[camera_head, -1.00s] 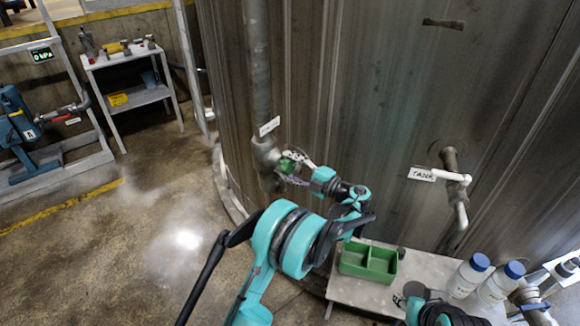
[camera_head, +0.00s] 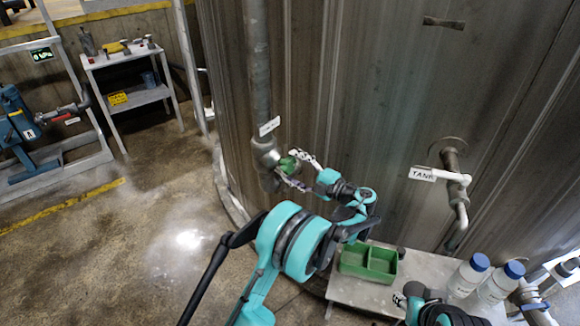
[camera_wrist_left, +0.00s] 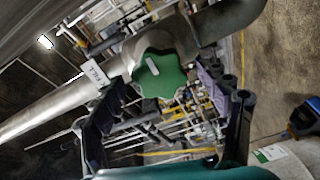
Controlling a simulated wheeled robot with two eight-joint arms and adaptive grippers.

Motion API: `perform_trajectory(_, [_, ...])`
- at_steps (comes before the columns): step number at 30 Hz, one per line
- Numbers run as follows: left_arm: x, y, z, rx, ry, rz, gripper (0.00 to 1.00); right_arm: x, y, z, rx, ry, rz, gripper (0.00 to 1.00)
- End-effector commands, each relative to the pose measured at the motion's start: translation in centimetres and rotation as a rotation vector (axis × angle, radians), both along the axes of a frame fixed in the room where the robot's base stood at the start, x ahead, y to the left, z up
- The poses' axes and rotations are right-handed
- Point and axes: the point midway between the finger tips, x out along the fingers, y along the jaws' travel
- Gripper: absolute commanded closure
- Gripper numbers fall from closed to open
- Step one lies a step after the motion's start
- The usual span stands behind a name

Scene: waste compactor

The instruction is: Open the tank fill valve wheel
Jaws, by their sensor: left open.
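The green valve wheel (camera_head: 287,165) sits on the grey vertical pipe (camera_head: 258,70) beside the tank, below a small white label (camera_head: 269,126). My left gripper (camera_head: 298,170) is open just in front of the wheel. In the left wrist view the lobed green wheel (camera_wrist_left: 160,75) shows face-on, with the fingers of my left gripper (camera_wrist_left: 158,100) spread to either side of it. I cannot tell if a finger touches it. My right gripper (camera_head: 402,298) is at the bottom edge, partly out of frame; its fingers are too small to judge.
The large tank wall (camera_head: 370,90) fills the back. A pipe labelled TANK (camera_head: 455,185) juts out at right. A grey table (camera_head: 345,292) holds a green tray (camera_head: 368,275) and white bottles with blue caps (camera_head: 468,275). The floor (camera_head: 130,240) at left is clear.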

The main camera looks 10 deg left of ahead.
Motion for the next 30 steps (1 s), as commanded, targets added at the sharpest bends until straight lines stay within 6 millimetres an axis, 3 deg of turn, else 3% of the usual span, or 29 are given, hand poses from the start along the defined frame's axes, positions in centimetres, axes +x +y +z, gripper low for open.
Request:
perform_trajectory(6, [-1.9,-4.7,0.0,0.0,0.0,-0.004,0.24,0.0,0.0,0.0,0.0,0.0,0.0,0.6])
perform_trajectory(13, [-3.4,-8.3,0.0,0.0,0.0,-0.002,0.24,0.0,0.0,0.0,0.0,0.0,0.0,0.6])
perform_trajectory(18, [-4.0,-9.4,0.0,0.001,0.0,0.0,0.24,0.0,0.0,0.0,0.0,0.0,0.0,0.6])
perform_trajectory(30, [-4.0,-9.4,0.0,0.001,0.0,0.0,0.24,0.0,0.0,0.0,0.0,0.0,0.0,0.6])
